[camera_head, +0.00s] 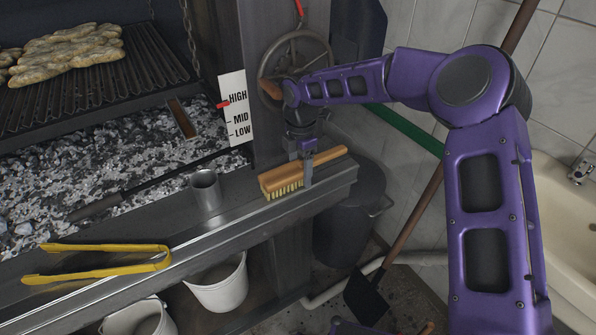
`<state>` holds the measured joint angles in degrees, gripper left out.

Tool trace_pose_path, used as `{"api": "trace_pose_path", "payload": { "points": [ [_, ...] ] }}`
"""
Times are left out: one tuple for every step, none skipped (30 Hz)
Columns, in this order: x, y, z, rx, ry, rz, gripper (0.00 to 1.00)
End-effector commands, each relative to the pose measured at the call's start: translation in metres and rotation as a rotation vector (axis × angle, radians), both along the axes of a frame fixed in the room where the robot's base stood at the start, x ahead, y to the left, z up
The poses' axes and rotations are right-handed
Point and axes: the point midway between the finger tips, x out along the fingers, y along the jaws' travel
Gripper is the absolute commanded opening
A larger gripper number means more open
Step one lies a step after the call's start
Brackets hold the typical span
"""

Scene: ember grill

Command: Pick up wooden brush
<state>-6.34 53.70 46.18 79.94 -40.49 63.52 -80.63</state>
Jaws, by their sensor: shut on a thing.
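The wooden brush (279,180) has an orange-brown wooden body and pale bristles facing down. It is at the right end of the metal ledge (232,216) along the front of the grill. Its handle points up and to the right in the picture. My gripper (307,172) reaches down from above with its fingers around the brush near its middle and is shut on it. The bristles are at or just above the ledge surface; I cannot tell whether they touch. The far finger is partly hidden behind the brush.
A handwheel (296,62) and a HIGH/MID/LOW sign (236,108) are behind my gripper. White buckets (219,285) sit below. A dark bin (345,225) and shovel (368,295) are right.

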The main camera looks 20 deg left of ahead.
Motion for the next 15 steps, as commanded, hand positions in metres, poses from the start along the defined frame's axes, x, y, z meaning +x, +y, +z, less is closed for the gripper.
{"api": "trace_pose_path", "payload": {
  "points": [
    [0.000,-0.001,0.004,0.000,-0.003,0.000,0.00],
    [-0.001,-0.002,0.006,0.000,-0.004,0.000,0.00],
    [-0.001,-0.002,0.010,0.000,-0.004,0.001,0.00],
    [-0.001,-0.002,0.014,0.000,-0.004,0.000,0.00],
    [-0.001,-0.002,0.018,0.001,-0.003,0.000,0.00],
    [-0.001,-0.001,0.025,0.002,-0.004,0.000,0.00],
    [-0.001,-0.001,0.030,0.002,-0.006,0.000,0.00],
    [0.000,-0.002,0.036,0.001,-0.006,0.000,0.00],
    [0.000,-0.002,0.044,0.002,-0.006,-0.001,0.00],
    [0.000,-0.001,0.050,0.002,-0.006,-0.001,0.00],
    [0.000,-0.002,0.057,0.001,-0.006,0.000,0.00],
    [-0.001,-0.002,0.065,0.001,-0.005,0.000,0.00],
    [-0.001,-0.001,0.072,0.003,-0.005,-0.001,0.00],
    [-0.003,-0.005,0.071,0.000,-0.004,-0.001,0.00],
    [-0.008,-0.011,0.069,-0.002,-0.002,0.000,0.00]
  ]
}}
